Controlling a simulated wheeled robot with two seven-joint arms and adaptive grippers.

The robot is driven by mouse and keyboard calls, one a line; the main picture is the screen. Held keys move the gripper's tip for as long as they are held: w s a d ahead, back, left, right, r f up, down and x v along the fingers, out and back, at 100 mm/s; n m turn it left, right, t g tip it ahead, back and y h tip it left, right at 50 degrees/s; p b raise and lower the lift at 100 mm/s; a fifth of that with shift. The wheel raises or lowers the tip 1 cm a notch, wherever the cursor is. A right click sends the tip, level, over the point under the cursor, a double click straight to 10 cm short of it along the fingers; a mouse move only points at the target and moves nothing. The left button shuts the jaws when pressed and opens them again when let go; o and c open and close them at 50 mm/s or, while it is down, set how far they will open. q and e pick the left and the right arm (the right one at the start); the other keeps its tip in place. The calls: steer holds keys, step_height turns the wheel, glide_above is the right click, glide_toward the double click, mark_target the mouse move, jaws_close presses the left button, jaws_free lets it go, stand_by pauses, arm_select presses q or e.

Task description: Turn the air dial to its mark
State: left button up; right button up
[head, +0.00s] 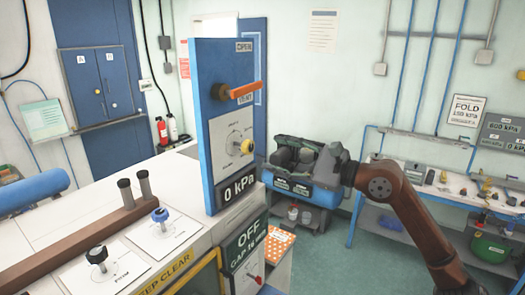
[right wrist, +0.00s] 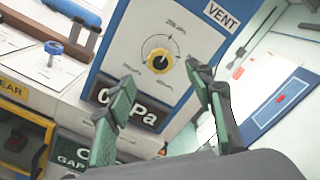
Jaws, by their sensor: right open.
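The air dial is a yellow knob (head: 247,146) on a white scale plate, on the blue upright panel (head: 205,120). It also shows in the right wrist view (right wrist: 160,61), with a curved arrow and small pressure marks around it. I cannot tell clearly which mark it points at. The display below reads 0 kPa (head: 238,188). My right gripper (head: 283,158) is to the right of the dial in the head view. In the right wrist view its green fingers (right wrist: 159,73) are spread, with the dial seen between and beyond the tips, apparently untouched. My left gripper is not in view.
An orange lever (head: 240,91) at VENT sticks out above the dial. Blue (head: 160,214) and black (head: 97,255) knobs stand on the white worktop. A side bench (head: 450,182) is at right.

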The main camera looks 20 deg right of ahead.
steer(key=shift+v, duration=1.05)
